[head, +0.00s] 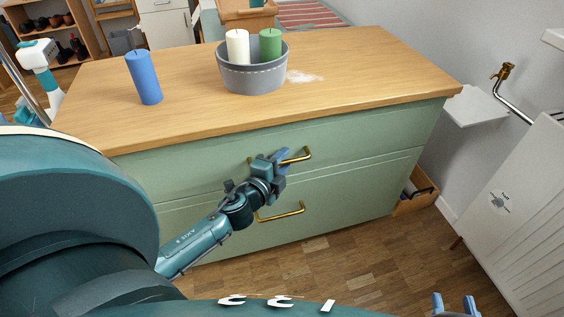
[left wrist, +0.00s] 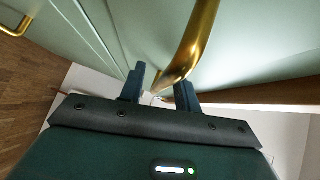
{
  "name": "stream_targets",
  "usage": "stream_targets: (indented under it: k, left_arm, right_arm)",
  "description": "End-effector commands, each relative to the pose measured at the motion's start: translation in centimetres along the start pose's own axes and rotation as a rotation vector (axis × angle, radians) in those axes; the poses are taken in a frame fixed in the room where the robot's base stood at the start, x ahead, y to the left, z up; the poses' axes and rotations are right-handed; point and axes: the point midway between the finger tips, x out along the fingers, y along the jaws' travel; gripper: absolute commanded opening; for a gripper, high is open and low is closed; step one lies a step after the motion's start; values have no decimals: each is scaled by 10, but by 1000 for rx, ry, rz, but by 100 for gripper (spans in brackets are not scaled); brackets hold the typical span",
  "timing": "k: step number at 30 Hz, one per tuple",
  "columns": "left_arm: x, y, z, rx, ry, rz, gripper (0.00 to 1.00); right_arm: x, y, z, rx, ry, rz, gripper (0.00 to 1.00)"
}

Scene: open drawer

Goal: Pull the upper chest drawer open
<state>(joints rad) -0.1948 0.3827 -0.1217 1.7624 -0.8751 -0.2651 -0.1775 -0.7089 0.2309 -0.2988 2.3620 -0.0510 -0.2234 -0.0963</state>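The green chest has an upper drawer (head: 215,168) that looks flush with the front. Its brass handle (head: 304,156) shows in the head view, partly covered by my left gripper (head: 284,158). In the left wrist view the handle (left wrist: 196,42) runs down to the gap between the two fingertips of my left gripper (left wrist: 160,88). Those fingers are apart, and I cannot tell whether they touch the handle. My right gripper (head: 455,304) shows only its blue fingertips at the bottom right edge of the head view, spread apart and empty, far from the chest.
A lower drawer with a brass handle (head: 281,213) lies below. On the wooden top (head: 350,75) stand a blue candle (head: 144,78) and a grey bowl (head: 252,77) with white and green candles. A white radiator-like panel (head: 520,200) stands at the right. Floor is clear in front.

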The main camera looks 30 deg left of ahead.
Motion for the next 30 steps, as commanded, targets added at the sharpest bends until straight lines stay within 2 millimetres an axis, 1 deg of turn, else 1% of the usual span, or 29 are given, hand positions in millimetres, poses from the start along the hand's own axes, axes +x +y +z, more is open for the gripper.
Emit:
stream_targets:
  k: [4,15,16,30]
  left_arm:
    - [0,0,0,0,0,0,32]
    - [0,0,0,0,0,0,1]
    - [0,0,0,0,0,0,0]
    - [-1,0,0,-1,0,1,0]
  right_arm:
    - [0,0,0,0,1,-1,34]
    - [0,0,0,-2,2,-2,34]
    - [0,0,0,-3,2,-2,34]
    - [0,0,-1,-3,2,-2,34]
